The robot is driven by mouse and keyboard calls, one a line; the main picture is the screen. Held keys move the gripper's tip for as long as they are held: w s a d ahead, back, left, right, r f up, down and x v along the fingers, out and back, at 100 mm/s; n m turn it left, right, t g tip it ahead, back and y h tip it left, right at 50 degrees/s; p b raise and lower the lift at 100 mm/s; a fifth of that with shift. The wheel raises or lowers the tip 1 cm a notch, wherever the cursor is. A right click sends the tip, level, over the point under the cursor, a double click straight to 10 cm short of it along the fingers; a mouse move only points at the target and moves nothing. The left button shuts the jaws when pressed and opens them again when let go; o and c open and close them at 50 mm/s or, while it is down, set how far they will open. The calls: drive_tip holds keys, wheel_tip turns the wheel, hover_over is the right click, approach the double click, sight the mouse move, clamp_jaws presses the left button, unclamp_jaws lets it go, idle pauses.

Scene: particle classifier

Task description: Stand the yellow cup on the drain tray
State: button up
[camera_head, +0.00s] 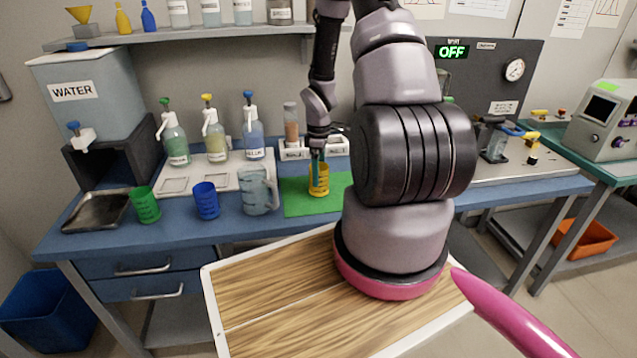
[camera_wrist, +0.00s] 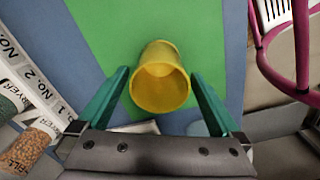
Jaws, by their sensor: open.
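The yellow cup (camera_head: 319,181) stands upright on a green mat (camera_head: 298,205) on the blue bench. My gripper (camera_head: 318,163) is open at the cup, with its teal fingers pointing down. In the wrist view the yellow cup (camera_wrist: 160,78) sits between the two fingertips of my gripper (camera_wrist: 160,74), with a gap on each side. The cup's mouth faces the camera and looks empty. A shallow grey metal tray, which looks like the drain tray (camera_head: 84,225), lies at the bench's left end with nothing on it.
A green cup (camera_head: 146,205), a blue cup (camera_head: 206,201) and a clear jug (camera_head: 259,193) stand between the metal tray and the mat. Several pump bottles (camera_head: 214,138) stand behind them. A white rack (camera_head: 297,153) is just behind the mat.

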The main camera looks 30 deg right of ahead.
sight(320, 180)
drive_tip(key=shift+d+f, duration=0.1)
drive_tip(key=shift+f, duration=1.9)
drive_tip(key=c, duration=1.5)
drive_tip(key=shift+r, duration=0.15)
